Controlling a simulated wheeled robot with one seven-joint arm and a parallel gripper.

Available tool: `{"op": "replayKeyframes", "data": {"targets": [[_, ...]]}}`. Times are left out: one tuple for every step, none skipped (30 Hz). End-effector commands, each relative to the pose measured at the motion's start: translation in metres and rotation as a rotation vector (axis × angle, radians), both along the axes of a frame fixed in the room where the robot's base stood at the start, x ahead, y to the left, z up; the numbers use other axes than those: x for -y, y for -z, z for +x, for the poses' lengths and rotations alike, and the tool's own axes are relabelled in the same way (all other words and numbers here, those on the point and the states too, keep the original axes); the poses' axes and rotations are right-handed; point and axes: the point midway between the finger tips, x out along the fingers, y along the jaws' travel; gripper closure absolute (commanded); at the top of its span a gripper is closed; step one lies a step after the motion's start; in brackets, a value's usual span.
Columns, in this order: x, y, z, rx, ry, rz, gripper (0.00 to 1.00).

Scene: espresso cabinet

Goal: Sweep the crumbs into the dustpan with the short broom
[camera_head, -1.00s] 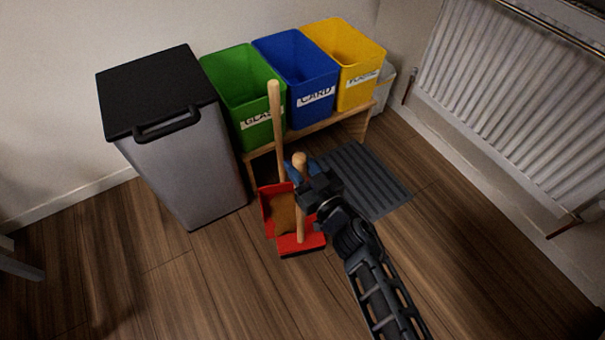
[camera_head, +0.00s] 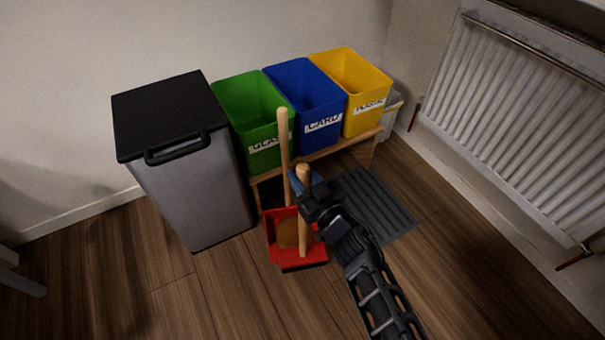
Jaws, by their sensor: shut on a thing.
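My gripper (camera_head: 312,192) is shut on the upper part of the short broom's wooden handle (camera_head: 304,222), which stands almost upright. The broom's red head with a dark lower edge (camera_head: 304,263) is low at the floor, at the front right of the dustpan. The red dustpan (camera_head: 272,228) sits on the floor, its long wooden handle (camera_head: 283,140) rising behind it. A brown patch (camera_head: 287,234) shows inside the dustpan, partly behind the broom handle; I cannot tell whether it is crumbs. No separate crumbs can be made out on the floor.
A grey bin with a black lid (camera_head: 190,190) stands close on the left. Green (camera_head: 262,130), blue (camera_head: 320,105) and yellow bins (camera_head: 362,85) sit on a low wooden stand behind. A dark ribbed mat (camera_head: 375,205) lies right of the gripper. A radiator (camera_head: 530,120) lines the right wall. The front floor is clear.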

Motion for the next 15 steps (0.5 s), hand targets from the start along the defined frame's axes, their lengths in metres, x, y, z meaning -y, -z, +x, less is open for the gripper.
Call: {"op": "replayKeyframes", "data": {"targets": [[0.0,-0.007,-0.001,0.002,-0.001,0.002,1.0],[0.001,-0.009,-0.002,0.002,-0.001,0.002,1.0],[0.001,-0.011,-0.003,0.002,-0.001,0.002,1.0],[0.001,-0.012,-0.004,0.003,-0.001,0.002,1.0],[0.001,-0.013,-0.005,0.003,-0.001,0.002,1.0],[0.002,-0.017,-0.006,0.003,-0.001,0.002,1.0],[0.002,-0.019,-0.008,0.004,-0.001,0.001,1.0],[0.003,-0.021,-0.009,0.004,-0.001,0.001,1.0],[0.003,-0.023,-0.011,0.004,-0.001,0.001,1.0],[0.003,-0.025,-0.012,0.003,-0.001,0.001,1.0],[0.004,-0.027,-0.013,0.003,-0.001,0.001,1.0],[0.004,-0.029,-0.015,0.002,-0.001,0.002,1.0],[0.005,-0.031,-0.016,0.002,-0.001,0.002,1.0],[0.005,-0.033,-0.017,0.002,-0.001,0.002,1.0],[0.006,-0.035,-0.018,0.003,0.0,0.003,1.0]]}}
